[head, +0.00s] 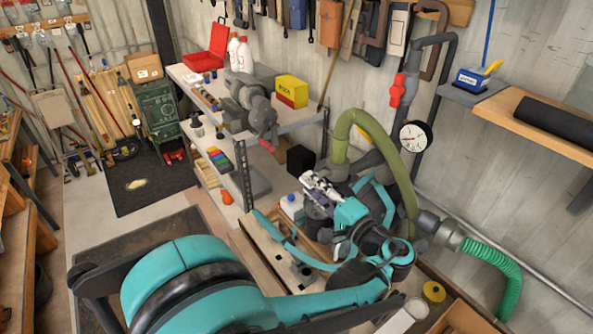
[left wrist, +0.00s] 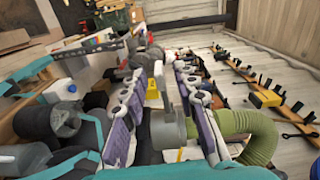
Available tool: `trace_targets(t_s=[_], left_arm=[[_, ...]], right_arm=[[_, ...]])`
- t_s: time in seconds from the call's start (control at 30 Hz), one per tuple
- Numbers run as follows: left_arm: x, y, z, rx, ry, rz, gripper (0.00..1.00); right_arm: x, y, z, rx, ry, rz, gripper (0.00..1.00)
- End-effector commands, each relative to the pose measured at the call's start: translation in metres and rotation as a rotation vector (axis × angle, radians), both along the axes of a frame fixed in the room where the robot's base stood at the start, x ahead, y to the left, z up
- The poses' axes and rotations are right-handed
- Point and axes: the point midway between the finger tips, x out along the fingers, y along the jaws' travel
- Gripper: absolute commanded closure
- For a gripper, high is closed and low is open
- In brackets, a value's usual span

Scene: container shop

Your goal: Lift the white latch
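My left gripper (head: 322,188) is over the workbench in the middle of the head view. In the left wrist view its two purple-padded fingers (left wrist: 160,105) stand apart. Between them is a grey round fitting (left wrist: 168,130) with a pale upright lever-like piece (left wrist: 160,78), which looks like the white latch. Whether either finger touches it I cannot tell. In the head view, a grey round part (head: 318,207) shows just below the fingers, and the latch itself is not clear there. My right gripper cannot be made out.
A thick green hose (head: 345,135) and a pressure gauge (head: 413,137) stand close right of the gripper. A white jug (head: 291,204) is just left of it. A shelf unit (head: 245,178) with a vise (head: 250,103) stands behind. A wall shelf (head: 530,125) is at right.

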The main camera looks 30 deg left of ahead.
Motion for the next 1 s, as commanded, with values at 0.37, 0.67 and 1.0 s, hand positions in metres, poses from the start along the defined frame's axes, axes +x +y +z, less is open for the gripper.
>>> trace_targets(t_s=[0.37,0.67,1.0], left_arm=[[0.021,0.053,0.000,-0.001,0.000,0.003,0.71],[0.024,0.058,0.000,-0.001,0.000,0.000,0.71],[0.024,0.058,0.000,-0.001,0.000,0.000,1.00]], right_arm=[[0.000,0.000,0.003,0.000,0.000,0.000,0.60],[0.000,0.000,0.003,0.000,0.000,0.000,0.60],[0.000,0.000,0.003,0.000,0.000,0.000,0.60]])
